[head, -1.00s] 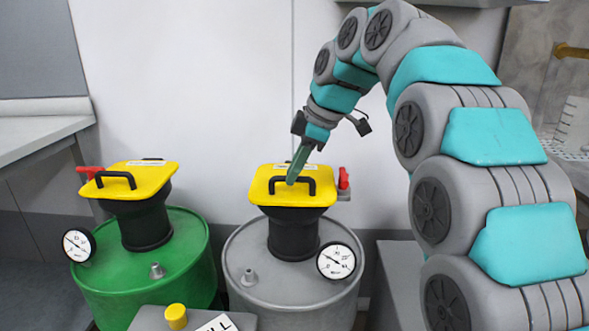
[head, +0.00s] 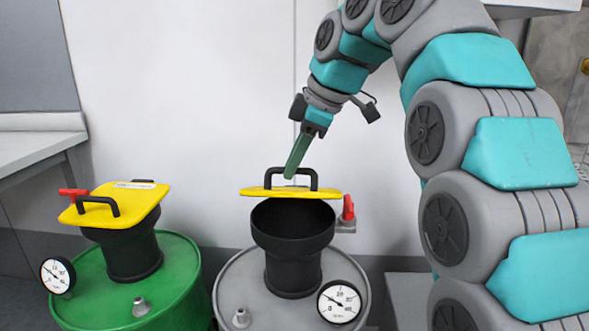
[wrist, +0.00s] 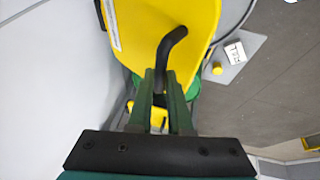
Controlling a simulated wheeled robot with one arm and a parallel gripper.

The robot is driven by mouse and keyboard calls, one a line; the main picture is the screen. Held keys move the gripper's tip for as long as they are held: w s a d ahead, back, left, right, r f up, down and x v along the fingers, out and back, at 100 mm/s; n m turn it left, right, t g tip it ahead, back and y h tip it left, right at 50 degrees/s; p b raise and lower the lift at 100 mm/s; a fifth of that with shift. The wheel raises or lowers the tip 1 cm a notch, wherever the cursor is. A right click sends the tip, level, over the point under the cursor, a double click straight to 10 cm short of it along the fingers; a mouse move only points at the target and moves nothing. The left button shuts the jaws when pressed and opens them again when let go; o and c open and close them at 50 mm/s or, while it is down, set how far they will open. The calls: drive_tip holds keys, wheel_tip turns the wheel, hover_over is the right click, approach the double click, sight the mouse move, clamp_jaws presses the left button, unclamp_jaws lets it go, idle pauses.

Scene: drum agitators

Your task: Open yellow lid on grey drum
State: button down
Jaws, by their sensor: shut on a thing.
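The grey drum (head: 247,282) stands in the middle of the head view, with a black neck (head: 293,262) on top. Its yellow lid (head: 268,193) is raised off the front rim, so the dark mouth shows; it looks nearly edge-on. The lid's black handle (head: 312,177) stands above it. My gripper (head: 290,173) is at the handle and shut on it. In the wrist view the green fingers (wrist: 164,88) close around the black handle (wrist: 167,50), with the yellow lid (wrist: 145,25) beyond. The back of the lid is hidden.
A green drum (head: 180,273) with its own shut yellow lid (head: 133,201) stands to the left. A red valve handle (head: 348,207) and a gauge (head: 339,302) sit at the grey drum. A wall (head: 210,100) is close behind; a bench (head: 30,148) is at left.

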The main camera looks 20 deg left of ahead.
drive_tip(key=shift+w, duration=0.5)
drive_tip(key=c, duration=1.1)
unclamp_jaws()
drive_tip(key=shift+w, duration=0.1)
drive_tip(key=shift+o, duration=1.3)
drive_tip(key=shift+s+r, duration=0.2)
